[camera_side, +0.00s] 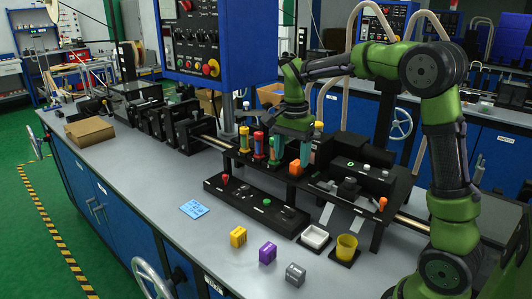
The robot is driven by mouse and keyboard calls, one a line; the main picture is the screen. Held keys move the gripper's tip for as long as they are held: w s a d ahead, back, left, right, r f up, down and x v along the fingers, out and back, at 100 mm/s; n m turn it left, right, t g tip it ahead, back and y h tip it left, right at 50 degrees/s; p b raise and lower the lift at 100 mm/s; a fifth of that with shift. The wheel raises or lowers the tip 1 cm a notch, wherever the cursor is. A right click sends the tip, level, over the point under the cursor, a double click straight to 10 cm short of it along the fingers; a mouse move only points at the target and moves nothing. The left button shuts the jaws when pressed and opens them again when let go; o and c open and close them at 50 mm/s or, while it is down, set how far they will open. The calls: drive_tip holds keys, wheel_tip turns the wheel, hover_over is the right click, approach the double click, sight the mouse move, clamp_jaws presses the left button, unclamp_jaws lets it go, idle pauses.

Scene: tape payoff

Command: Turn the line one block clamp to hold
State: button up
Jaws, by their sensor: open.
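My green arm reaches in from the right, and my gripper (296,138) points down over the black fixture at the middle of the bench. It is open; its fingertips are small and hard to separate from the teal parts around them. An orange block-shaped part (295,168) sits just below it on the fixture's front edge; I cannot tell whether they touch. An orange knob (382,203) stands at the fixture's right end, and a red knob (225,178) is on the low black panel (255,204) in front. No readable label shows which part is the line one block clamp.
Upright coloured handles, including a red one (258,142), stand close left of my gripper. A blue control cabinet (204,42) hangs behind left. A yellow cube (238,236), purple cube (267,252), grey block (295,274), white tray (315,237) and yellow cup (346,247) stand in front.

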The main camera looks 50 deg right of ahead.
sight(290, 208)
drive_tip(key=shift+m, duration=0.5)
drive_tip(key=f, duration=1.6)
drive_tip(key=shift+s+a+f, duration=0.1)
drive_tip(key=shift+s+f, duration=0.1)
drive_tip(key=c, duration=1.1)
